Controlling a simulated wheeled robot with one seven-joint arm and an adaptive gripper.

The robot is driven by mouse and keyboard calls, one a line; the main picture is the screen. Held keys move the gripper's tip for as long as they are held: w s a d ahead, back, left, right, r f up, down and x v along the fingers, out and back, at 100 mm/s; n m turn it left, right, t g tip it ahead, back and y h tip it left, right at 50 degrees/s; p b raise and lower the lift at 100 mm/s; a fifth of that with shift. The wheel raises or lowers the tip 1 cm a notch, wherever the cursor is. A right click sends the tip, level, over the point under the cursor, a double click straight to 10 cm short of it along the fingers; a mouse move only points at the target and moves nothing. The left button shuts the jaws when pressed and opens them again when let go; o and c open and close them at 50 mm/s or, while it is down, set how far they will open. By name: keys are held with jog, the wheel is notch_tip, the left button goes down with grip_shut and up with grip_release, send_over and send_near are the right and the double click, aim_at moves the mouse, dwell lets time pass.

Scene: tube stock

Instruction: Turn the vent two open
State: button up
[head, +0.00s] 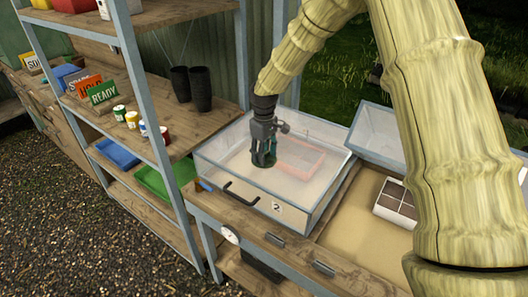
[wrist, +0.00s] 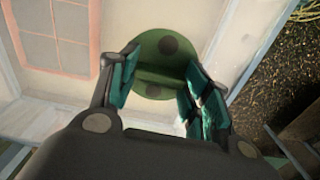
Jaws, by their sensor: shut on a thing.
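Vent two shows in the wrist view as a green round disc (wrist: 165,45) with dark round spots and a raised green grip across it. It lies on the clear lid of the frame (head: 296,217) marked 2. My gripper (wrist: 163,82) has its teal-padded fingers on either side of the vent's raised grip and is shut on it. In the head view my gripper (head: 263,157) points down onto the lid and hides most of the vent. The lid appears closed. How far the vent is turned I cannot tell.
A reddish tray (head: 300,155) lies under the lid, and a black handle (head: 240,194) is on its front. Another clear-sided frame (head: 376,133) stands to the right, near a white celled tray (head: 396,203). A shelf at the left holds signs, black pots (head: 200,88) and small tins.

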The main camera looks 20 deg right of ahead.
jog(key=shift+n, duration=0.3)
jog(key=o, duration=1)
jog(key=shift+r, duration=0.1)
notch_tip(320, 180, up, 12)
jog(key=shift+f, duration=0.1)
dwell(0.4)
